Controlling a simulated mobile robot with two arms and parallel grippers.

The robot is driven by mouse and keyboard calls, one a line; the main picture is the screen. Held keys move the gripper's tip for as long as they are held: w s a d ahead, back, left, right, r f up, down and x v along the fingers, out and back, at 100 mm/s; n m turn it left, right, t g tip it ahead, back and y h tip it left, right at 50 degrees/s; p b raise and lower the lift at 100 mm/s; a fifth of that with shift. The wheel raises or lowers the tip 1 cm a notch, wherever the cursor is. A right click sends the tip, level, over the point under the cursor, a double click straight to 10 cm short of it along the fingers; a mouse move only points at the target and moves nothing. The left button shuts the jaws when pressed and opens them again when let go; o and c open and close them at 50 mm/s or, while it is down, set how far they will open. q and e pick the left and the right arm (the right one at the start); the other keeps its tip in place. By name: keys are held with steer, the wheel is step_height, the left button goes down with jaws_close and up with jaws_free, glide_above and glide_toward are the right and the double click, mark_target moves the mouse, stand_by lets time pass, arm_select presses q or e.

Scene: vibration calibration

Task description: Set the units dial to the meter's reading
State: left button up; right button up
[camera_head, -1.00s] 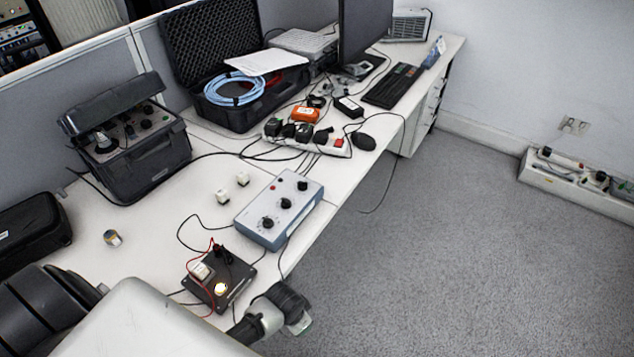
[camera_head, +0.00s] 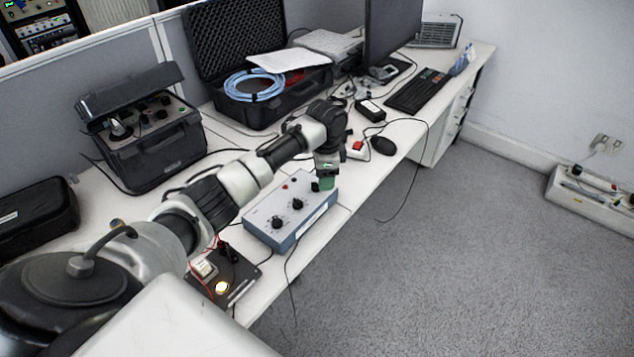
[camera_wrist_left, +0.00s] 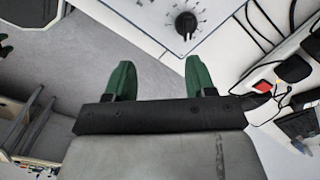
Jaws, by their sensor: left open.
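A blue-grey control box (camera_head: 292,228) with black dials lies near the front edge of the table. Two of its dials show in the head view, one lower left (camera_head: 277,222) and one in the middle (camera_head: 298,204). The far right end is covered by my left gripper (camera_head: 325,182), which hangs over it. In the left wrist view my green fingers (camera_wrist_left: 159,76) are apart and empty. A black dial (camera_wrist_left: 186,22) with marks around it lies ahead of the right finger, apart from it. No meter reading is legible. My right gripper is not in view.
A dark board with a lit lamp (camera_head: 221,287) sits left of the control box. A black instrument case (camera_head: 150,145) and an open case with blue cable (camera_head: 255,86) stand behind.

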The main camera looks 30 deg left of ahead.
mark_target(316, 183)
arm_select(q)
steer(key=w+a+r, duration=0.2)
steer(key=a+r, duration=0.2)
steer(key=r, duration=0.1)
steer(key=f, duration=1.1)
steer(key=shift+s+d, duration=0.15)
steer(key=shift+d, duration=0.05)
steer(key=shift+c, duration=0.5)
steer(key=c, duration=0.8)
steer(key=shift+r, duration=0.1)
steer(key=shift+c, duration=0.2)
